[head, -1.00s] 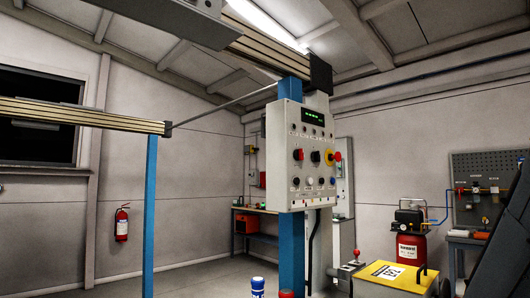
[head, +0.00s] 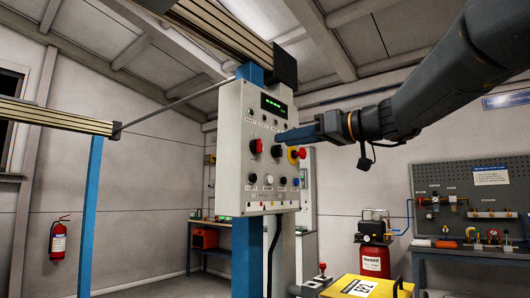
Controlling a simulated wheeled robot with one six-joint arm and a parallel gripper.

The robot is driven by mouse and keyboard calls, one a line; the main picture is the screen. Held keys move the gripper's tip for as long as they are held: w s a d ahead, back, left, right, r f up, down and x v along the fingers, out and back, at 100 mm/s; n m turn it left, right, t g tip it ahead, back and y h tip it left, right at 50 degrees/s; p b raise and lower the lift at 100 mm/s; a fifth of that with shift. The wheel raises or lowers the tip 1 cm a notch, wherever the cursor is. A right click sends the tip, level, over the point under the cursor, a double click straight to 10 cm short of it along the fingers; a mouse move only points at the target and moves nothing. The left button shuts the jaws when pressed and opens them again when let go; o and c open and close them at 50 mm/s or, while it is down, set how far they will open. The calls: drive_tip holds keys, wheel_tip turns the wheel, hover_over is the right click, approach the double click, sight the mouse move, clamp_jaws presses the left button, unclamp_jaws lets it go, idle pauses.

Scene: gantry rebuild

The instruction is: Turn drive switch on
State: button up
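A light grey control panel (head: 240,125) is mounted on a blue post in the head view. It has a lit green display (head: 273,105), a red rotary switch (head: 257,146), a black rotary switch (head: 276,151) and a red mushroom button on yellow (head: 298,153). The labels are too small to read, so I cannot tell which is the drive switch. My gripper (head: 281,137) reaches in from the right, its tip just above the black switch in the picture. I cannot tell whether it touches the panel, and its finger gap is not visible.
Several push buttons (head: 268,180) line the panel's lower part. A yellow-topped cart (head: 367,287) stands low in front. A red compressor tank (head: 374,261) and a workbench with a pegboard (head: 455,185) are at right. A fire extinguisher (head: 59,240) hangs at left.

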sight(261, 140)
drive_tip(key=p+x, duration=0.1)
drive_tip(key=x, duration=0.4)
drive_tip(key=r+p+x, duration=0.1)
drive_tip(key=x, duration=0.2)
drive_tip(key=shift+r+p, duration=0.15)
drive_tip(key=shift+p, duration=0.2)
drive_tip(key=shift+c, duration=0.4)
clamp_jaws()
